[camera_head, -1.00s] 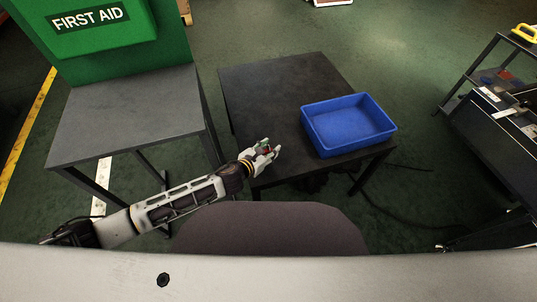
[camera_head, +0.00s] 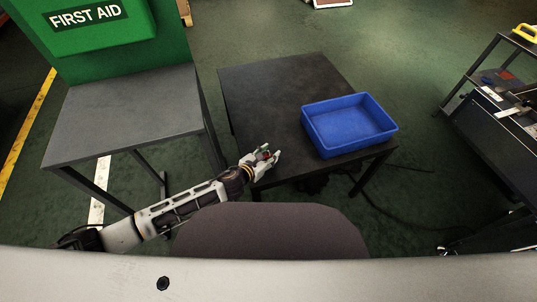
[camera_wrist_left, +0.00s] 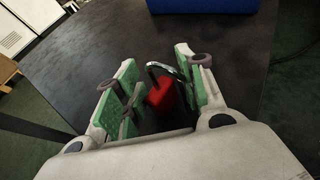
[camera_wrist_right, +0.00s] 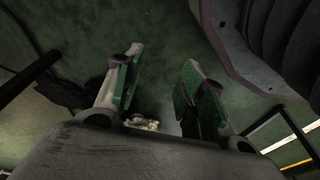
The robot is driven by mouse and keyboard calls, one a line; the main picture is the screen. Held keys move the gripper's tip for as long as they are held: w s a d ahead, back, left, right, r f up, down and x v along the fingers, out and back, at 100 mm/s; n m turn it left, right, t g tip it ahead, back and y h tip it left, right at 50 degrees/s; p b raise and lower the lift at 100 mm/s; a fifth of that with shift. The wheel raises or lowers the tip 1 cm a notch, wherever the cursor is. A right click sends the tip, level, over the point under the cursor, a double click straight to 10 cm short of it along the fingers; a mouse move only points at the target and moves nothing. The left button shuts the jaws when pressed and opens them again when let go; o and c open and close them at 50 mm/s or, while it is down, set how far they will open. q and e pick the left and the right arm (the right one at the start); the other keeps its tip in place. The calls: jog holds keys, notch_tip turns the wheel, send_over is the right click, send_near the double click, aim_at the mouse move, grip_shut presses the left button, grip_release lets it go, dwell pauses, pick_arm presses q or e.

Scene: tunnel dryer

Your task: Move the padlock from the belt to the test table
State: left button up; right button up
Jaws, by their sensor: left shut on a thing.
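The red padlock (camera_wrist_left: 161,95) with a metal shackle is between the green-padded fingers of my left gripper (camera_wrist_left: 158,88) in the left wrist view. The gripper is shut on it. In the head view my left gripper (camera_head: 266,158) is over the near left edge of a black table (camera_head: 275,90), and a small bit of red shows between its fingers. I cannot tell which table is the test table. My right gripper (camera_wrist_right: 155,88) shows in the right wrist view with its fingers apart and nothing between them; it is out of the head view. No belt is clearly visible.
A blue bin (camera_head: 350,124) stands on the right part of the black table. A grey table (camera_head: 130,112) with a green FIRST AID cabinet (camera_head: 90,35) is at left. A dark rack (camera_head: 500,100) stands at right. The black table's left and back are clear.

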pick_arm(q)
jog(key=o, duration=1.1)
jog(key=shift+o, duration=0.2)
jog(key=shift+r, duration=0.1)
jog(key=shift+s+a, duration=0.1)
jog(key=shift+s, duration=0.05)
jog(key=shift+s+a+r, duration=0.3)
jog(key=shift+s+a, duration=0.05)
jog(key=shift+s, duration=0.15)
jog(key=p+v, duration=0.2)
jog(key=v, duration=0.7)
jog(key=shift+s+a+r, duration=0.1)
jog(key=shift+s+a, duration=0.1)
jog(key=shift+s, duration=0.05)
jog(key=shift+s+a+r, duration=0.15)
jog(key=shift+s, duration=0.1)
pick_arm(e)
jog(key=f, duration=0.1)
jog(key=s+d+f, duration=0.1)
jog(key=f, duration=0.1)
jog(key=d+f, duration=0.1)
jog(key=shift+s+d+f, duration=0.15)
jog(key=shift+d+f, duration=0.05)
jog(key=shift+f, duration=0.2)
jog(key=shift+s, duration=0.15)
